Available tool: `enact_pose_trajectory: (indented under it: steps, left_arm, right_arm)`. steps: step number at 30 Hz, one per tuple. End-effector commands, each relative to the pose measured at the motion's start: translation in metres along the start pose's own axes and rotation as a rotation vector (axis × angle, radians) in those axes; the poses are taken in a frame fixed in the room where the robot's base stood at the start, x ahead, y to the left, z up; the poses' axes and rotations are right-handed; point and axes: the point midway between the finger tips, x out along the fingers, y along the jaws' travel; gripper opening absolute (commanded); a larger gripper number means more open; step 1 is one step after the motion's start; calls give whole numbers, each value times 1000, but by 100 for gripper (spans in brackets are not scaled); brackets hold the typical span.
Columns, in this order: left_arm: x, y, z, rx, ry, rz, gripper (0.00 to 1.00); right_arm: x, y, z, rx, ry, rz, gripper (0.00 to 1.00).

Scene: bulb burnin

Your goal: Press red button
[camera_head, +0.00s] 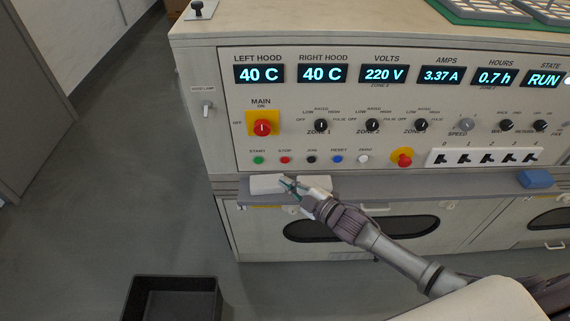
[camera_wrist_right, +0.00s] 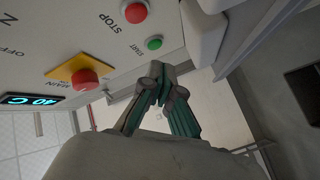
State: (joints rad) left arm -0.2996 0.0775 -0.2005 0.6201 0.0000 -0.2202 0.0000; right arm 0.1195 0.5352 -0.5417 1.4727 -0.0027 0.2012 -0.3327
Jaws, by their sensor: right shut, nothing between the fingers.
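A small red button (camera_head: 285,160) labelled STOP sits in the panel's lower row, between a green START button (camera_head: 259,160) and a black button. In the right wrist view the red button (camera_wrist_right: 134,11) is at the top, beside the green button (camera_wrist_right: 154,43). A larger red knob (camera_head: 262,128) sits on a yellow plate marked MAIN, and a red mushroom button (camera_head: 404,157) on a yellow collar is further right. My right gripper (camera_head: 287,183) is shut and empty, just below the STOP button in the picture, apart from it. My left gripper is not in view.
A ledge (camera_head: 400,187) runs under the panel, with a white block (camera_head: 267,184) beside my right gripper and a blue block (camera_head: 536,178) at the right. A black bin (camera_head: 147,287) stands on the floor at front left.

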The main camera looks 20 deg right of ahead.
Motion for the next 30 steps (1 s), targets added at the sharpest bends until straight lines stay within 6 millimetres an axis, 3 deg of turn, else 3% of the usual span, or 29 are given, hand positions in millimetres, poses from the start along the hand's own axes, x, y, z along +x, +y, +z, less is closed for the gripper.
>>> enact_pose_trajectory:
  steps: [3,12,30]
  left_arm:
    - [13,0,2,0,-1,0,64]
    - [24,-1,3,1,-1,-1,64]
    - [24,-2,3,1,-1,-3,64]
  right_arm:
    - [13,7,11,-3,0,2,0]
    - [31,21,23,-1,0,0,0]
    - [33,24,24,0,-1,0,0]
